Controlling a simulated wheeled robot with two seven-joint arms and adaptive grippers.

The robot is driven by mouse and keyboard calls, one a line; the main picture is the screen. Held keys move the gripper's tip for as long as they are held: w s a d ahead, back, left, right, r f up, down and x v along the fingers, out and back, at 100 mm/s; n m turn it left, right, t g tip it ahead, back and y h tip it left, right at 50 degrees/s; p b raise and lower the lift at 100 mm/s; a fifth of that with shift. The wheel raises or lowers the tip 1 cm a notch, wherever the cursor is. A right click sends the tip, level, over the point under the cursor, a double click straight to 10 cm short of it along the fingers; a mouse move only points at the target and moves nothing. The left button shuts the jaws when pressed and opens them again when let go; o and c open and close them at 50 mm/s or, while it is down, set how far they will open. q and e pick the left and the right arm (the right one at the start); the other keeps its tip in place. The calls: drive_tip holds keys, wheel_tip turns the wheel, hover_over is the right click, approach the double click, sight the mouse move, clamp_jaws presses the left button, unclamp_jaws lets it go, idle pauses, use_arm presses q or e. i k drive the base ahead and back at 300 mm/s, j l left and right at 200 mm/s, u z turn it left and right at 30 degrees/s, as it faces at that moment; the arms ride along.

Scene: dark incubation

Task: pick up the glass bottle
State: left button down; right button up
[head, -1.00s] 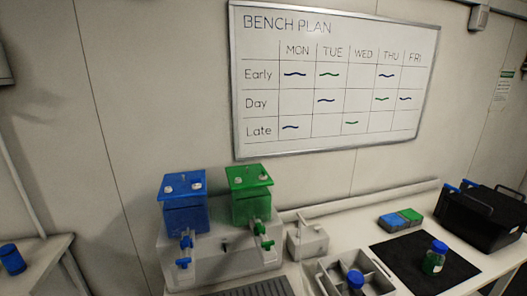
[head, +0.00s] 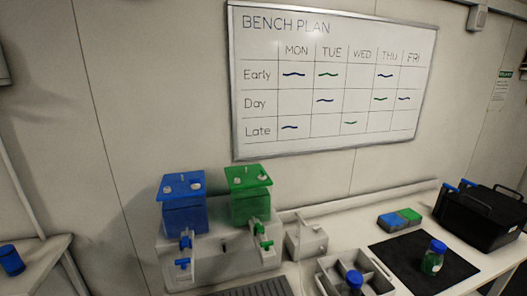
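A glass bottle (head: 432,261) with a blue cap and green contents stands upright on a black mat (head: 461,268) at the right of the bench. A second blue-capped bottle (head: 354,280) stands in a grey divided tray (head: 325,275) at the bottom edge, mostly cut off by the frame. A blue bottle-like item (head: 11,260) stands on a side table at the far left. Neither of my grippers shows in the head view.
A dispenser with a blue tank (head: 184,208) and a green tank (head: 249,197) stands on the bench at centre left. A black case (head: 482,217) stands behind the mat at right. Blue and green blocks (head: 392,222) lie behind the mat. A bench plan board (head: 340,150) hangs above.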

sight(431, 262)
drive_tip(key=z, duration=1.45)
drive_tip(key=l, duration=0.1)
